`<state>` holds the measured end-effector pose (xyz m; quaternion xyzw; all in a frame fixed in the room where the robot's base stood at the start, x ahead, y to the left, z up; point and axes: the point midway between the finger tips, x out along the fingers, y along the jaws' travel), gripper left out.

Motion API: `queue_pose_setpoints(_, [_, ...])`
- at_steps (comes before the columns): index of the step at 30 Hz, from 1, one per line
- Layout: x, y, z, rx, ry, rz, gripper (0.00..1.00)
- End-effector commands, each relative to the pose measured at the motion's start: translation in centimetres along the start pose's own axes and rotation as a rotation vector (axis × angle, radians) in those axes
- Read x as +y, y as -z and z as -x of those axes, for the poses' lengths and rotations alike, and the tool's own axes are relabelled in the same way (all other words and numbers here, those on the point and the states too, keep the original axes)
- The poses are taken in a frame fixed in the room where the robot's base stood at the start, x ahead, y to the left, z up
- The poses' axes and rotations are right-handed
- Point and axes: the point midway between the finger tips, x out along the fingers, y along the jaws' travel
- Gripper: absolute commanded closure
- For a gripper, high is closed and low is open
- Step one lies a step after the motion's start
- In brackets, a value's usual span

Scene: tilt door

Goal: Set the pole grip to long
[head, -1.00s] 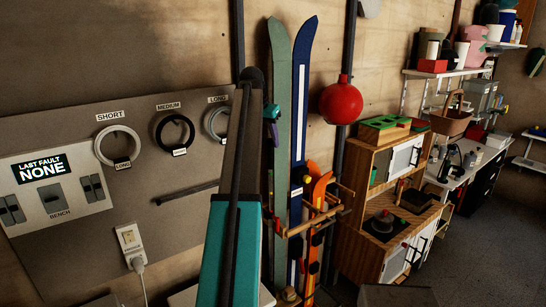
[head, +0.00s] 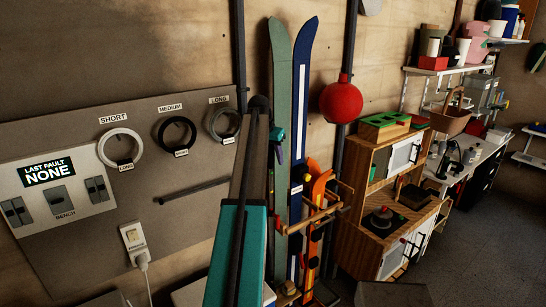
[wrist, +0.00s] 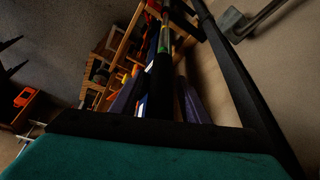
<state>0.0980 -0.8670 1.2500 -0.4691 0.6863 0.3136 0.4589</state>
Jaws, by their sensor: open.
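A panel (head: 180,225) on the left wall carries three rings: a white one (head: 121,147) under SHORT, a black one (head: 161,131) under MEDIUM and a grey one (head: 215,121) under LONG. The white ring's tag reads LONG; the other tags are too small to read. My gripper shows small beside the green ski (head: 281,80) in the head view, partly behind my arm. In the wrist view its purple fingers (wrist: 160,100) are apart. A black, grip-like shaft (wrist: 160,85) stands between them, perhaps the pole; I cannot tell whether they touch it.
A blue ski (head: 303,110) and orange skis (head: 316,220) stand in a wooden rack (head: 320,214). A red ball (head: 342,98) hangs to their right. A toy kitchen (head: 375,205) and workbench (head: 468,158) stand further right. Grey floor (head: 480,245) is open at lower right.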

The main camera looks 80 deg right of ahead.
Motion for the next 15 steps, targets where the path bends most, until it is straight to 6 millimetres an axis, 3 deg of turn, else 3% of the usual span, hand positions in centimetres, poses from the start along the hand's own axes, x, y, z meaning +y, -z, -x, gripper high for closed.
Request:
queue_pose_setpoints(9, [0.07, 0.03, -0.13, 0.000, 0.000, -0.001, 0.58])
queue_pose_setpoints(15, [0.10, 0.05, -0.12, 0.000, -0.001, -0.001, 0.92])
